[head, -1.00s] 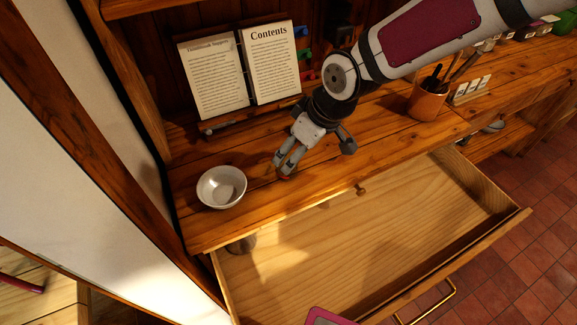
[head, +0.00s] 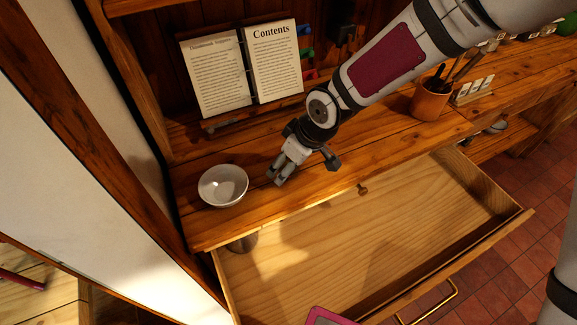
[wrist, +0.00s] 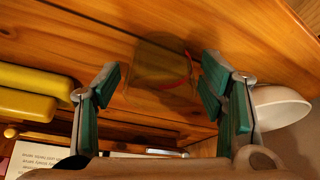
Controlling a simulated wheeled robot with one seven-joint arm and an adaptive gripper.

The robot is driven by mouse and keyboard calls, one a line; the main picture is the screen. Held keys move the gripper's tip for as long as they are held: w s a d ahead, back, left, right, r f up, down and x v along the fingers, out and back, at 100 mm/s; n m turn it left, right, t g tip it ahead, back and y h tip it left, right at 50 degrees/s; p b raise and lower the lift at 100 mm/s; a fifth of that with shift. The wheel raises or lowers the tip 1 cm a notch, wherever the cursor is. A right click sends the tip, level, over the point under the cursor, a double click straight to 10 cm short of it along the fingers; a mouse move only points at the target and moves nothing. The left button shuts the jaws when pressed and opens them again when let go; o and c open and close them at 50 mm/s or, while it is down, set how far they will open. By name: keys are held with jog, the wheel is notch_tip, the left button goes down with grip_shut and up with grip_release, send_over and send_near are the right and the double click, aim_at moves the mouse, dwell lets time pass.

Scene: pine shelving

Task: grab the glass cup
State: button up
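A see-through brownish glass cup (wrist: 160,62) with a thin red line shows in the wrist view, on the wooden counter. My gripper (wrist: 161,75) is open, with one finger on each side of the cup in that picture. I cannot tell whether either finger touches it. In the head view my gripper (head: 277,178) is low over the counter, right of the white bowl. The cup cannot be made out clearly there.
The white bowl (head: 223,186) stands close left of my gripper. An open book (head: 248,69) leans behind. An open drawer (head: 370,231) juts out in front, with a grey object (head: 243,242) in its left corner. Yellow objects (wrist: 25,92) show in the wrist view.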

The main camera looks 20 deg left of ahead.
jog(key=c, duration=1)
jog(key=shift+o, duration=0.2)
